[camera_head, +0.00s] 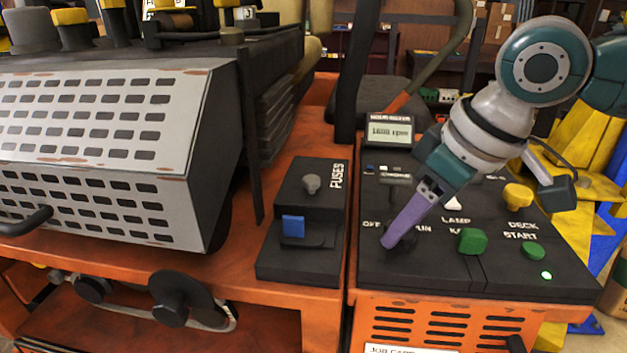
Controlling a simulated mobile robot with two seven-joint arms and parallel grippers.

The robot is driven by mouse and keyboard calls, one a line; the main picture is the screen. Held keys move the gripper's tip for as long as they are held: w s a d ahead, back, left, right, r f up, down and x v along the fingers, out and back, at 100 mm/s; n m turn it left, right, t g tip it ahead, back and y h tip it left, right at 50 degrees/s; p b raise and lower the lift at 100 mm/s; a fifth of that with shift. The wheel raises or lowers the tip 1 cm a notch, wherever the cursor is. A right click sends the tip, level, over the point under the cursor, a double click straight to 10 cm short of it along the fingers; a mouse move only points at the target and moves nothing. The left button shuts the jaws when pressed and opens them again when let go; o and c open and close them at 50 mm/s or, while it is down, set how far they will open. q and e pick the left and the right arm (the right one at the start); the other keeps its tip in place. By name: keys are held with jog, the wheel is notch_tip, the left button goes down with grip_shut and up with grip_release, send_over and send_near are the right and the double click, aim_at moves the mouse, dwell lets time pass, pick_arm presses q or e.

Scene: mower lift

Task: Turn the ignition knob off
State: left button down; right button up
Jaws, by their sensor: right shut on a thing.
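The black control panel (500,275) on the orange mower carries the words OFF and a partly covered second word that reads like RUN. My right gripper (391,241) reaches down to the panel between these two words. Its purple fingers are shut on the ignition knob, which they hide almost fully, so I cannot tell where the knob points. A green light (546,275) is lit near the panel's right front. My left gripper is out of view.
A green knob (472,241), a yellow knob (518,196) and a green START button (533,251) stand right of the gripper. The small display (390,131) stands behind. A fuse box (308,215) with a blue part (293,226) and a perforated grey cover (90,130) lie left.

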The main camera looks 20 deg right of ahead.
grip_shut()
jog(key=shift+r+n+y+p, duration=0.1)
jog(key=shift+n+y+p, duration=0.2)
jog(key=shift+n+p, duration=0.45)
jog(key=n+y, duration=0.1)
jog(key=n, duration=0.2)
jog(key=shift+w+d+g, duration=0.1)
jog(key=shift+w+g, duration=0.05)
jog(key=shift+g, duration=0.25)
jog(key=n, duration=0.1)
jog(key=n+g+b, duration=0.1)
jog(key=n, duration=0.1)
jog(key=shift+w+f+n+y, duration=0.1)
jog(key=shift+f+n+y, duration=0.15)
jog(key=shift+y, duration=0.15)
jog(key=n+b, duration=0.1)
jog(key=n+g+b, duration=0.1)
jog(key=n, duration=0.1)
jog(key=shift+r+n+g+y+b, duration=0.15)
jog(key=shift+n+g+y+b, duration=0.15)
jog(key=shift+d+n, duration=0.1)
jog(key=shift+n, duration=0.2)
